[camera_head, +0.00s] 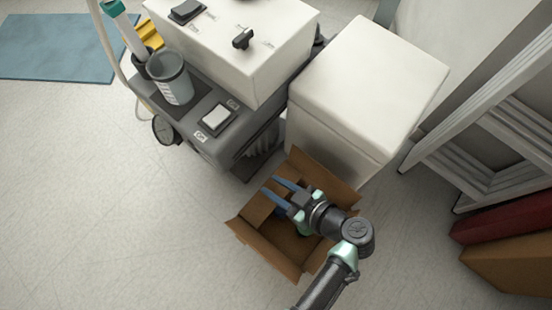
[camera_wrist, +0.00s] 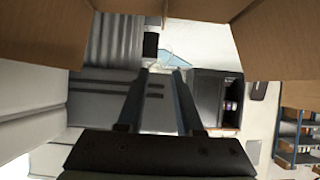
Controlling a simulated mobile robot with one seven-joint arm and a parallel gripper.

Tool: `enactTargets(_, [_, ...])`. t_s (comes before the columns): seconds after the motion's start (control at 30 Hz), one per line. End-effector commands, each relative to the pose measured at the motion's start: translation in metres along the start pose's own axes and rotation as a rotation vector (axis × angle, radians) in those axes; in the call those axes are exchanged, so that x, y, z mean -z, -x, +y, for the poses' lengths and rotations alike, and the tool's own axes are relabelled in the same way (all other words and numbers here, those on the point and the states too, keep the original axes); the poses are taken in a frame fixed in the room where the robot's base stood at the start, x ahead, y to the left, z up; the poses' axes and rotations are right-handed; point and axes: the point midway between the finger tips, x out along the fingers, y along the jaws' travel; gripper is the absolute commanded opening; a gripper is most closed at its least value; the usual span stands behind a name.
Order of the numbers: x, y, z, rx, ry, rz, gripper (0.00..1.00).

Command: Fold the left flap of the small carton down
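The small brown carton (camera_head: 299,243) stands open on the floor, in front of the white box-shaped unit. One flap stands up at its back right (camera_head: 325,174), and another leans outward along the front left (camera_head: 262,251). A brown panel (camera_head: 259,208) shows at the left side, near my fingertips; I cannot tell whether it is flap or wall. My gripper (camera_head: 271,186) is over the carton, fingers pointing left, open with a gap between the blue fingers. In the wrist view the fingers (camera_wrist: 162,72) hold nothing, and cardboard (camera_wrist: 278,38) fills the upper corners. My arm hides the carton's right side.
A white box-shaped unit (camera_head: 365,85) stands directly behind the carton. A grey cart (camera_head: 200,120) with a cup (camera_head: 172,80) is at the back left. A ladder (camera_head: 490,120) and red and brown boxes (camera_head: 505,220) are at the right. The floor left of the carton is clear.

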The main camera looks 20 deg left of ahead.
Motion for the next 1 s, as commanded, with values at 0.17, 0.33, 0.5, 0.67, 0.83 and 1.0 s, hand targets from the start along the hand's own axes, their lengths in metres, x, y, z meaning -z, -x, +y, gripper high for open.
enactTargets(0.17, [0.018,0.011,0.000,0.001,0.000,0.000,0.35])
enactTargets(0.33, [0.021,0.013,0.000,0.001,0.000,0.000,0.35])
enactTargets(0.5, [0.020,0.012,0.000,0.001,0.000,0.000,0.35])
enactTargets(0.67, [0.020,0.012,0.000,0.001,0.000,0.000,0.35])
enactTargets(0.83, [0.020,0.012,0.000,0.000,0.000,0.000,0.35])
enactTargets(1.0, [0.042,0.021,0.026,-0.053,0.008,-0.037,0.35])
